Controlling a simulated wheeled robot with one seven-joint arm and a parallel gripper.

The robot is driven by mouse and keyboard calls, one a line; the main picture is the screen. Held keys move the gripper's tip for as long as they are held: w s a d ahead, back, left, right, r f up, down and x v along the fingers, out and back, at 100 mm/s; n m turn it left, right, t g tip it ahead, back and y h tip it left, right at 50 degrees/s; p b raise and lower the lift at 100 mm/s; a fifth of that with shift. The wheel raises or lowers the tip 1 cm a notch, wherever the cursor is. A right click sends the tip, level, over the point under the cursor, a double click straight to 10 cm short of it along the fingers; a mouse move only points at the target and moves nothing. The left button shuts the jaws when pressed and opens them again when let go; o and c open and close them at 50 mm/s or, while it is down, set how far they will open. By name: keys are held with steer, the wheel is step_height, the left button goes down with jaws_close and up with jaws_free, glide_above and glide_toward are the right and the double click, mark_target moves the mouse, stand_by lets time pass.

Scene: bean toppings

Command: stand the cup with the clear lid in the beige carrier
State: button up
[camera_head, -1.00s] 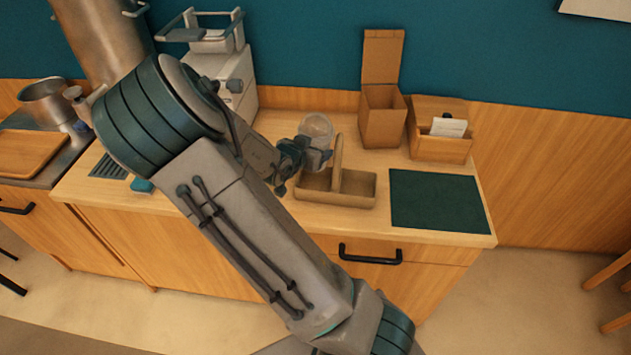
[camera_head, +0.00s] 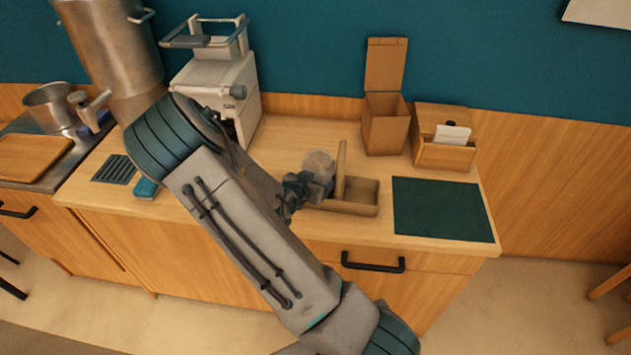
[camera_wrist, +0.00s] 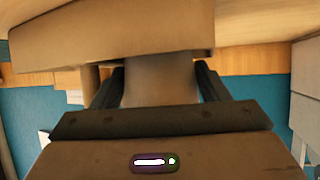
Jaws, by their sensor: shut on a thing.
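The cup with the clear lid (camera_head: 318,163) is over the left compartment of the beige carrier (camera_head: 358,209), left of its upright handle. My gripper (camera_wrist: 160,88) is shut on the cup, one finger on each side. In the wrist view, which looks upside down, the cup (camera_wrist: 160,72) runs behind the carrier's near wall (camera_wrist: 110,38), so its lower end is hidden. I cannot tell whether it touches the carrier's floor. The carrier's right compartment looks empty. In the head view my gripper and wrist hide most of the left compartment.
A dark green mat (camera_head: 442,210) lies right of the carrier. Behind stand a tall open cardboard box (camera_head: 385,130) and a wooden box with a white card (camera_head: 444,150). A grey machine (camera_head: 218,90) stands back left. The black drain grate (camera_head: 114,169) is at left.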

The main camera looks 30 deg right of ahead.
steer(key=shift+f, duration=0.15)
steer(key=o, duration=0.5)
